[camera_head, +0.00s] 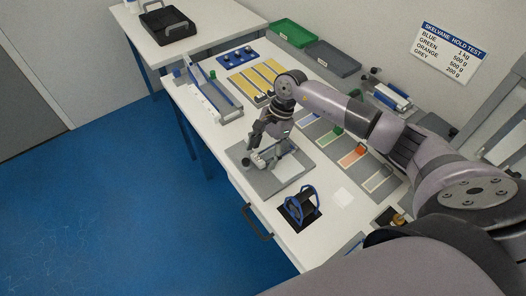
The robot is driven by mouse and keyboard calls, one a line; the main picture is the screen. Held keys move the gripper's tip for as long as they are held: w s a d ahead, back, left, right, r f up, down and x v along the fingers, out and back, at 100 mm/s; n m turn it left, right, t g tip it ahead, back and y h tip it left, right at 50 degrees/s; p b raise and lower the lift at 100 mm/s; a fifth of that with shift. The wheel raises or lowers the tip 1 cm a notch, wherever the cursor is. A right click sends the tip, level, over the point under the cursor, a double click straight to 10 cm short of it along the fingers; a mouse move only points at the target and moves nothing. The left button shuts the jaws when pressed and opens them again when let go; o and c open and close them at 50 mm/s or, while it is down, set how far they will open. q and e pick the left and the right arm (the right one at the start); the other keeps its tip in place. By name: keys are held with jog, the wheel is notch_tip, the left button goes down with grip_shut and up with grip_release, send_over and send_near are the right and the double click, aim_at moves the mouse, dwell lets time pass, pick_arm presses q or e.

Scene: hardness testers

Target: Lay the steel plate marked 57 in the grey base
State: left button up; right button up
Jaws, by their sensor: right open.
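My right gripper (260,141) is open, pointing down over a grey base (285,175) on the white table. A small device with light and dark parts stands on this base beside the fingers, and the gripper partly covers it. I cannot read a 57 on anything, and I cannot tell which piece is the steel plate. My left gripper is not in view.
A blue-framed black stand (298,206) is at the front edge. Colored strips (352,156) lie to the right of the base. Yellow strips (256,79), a blue block (237,57), and green (292,33) and grey trays (332,58) are behind.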

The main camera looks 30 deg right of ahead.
jog(key=v, duration=1.2)
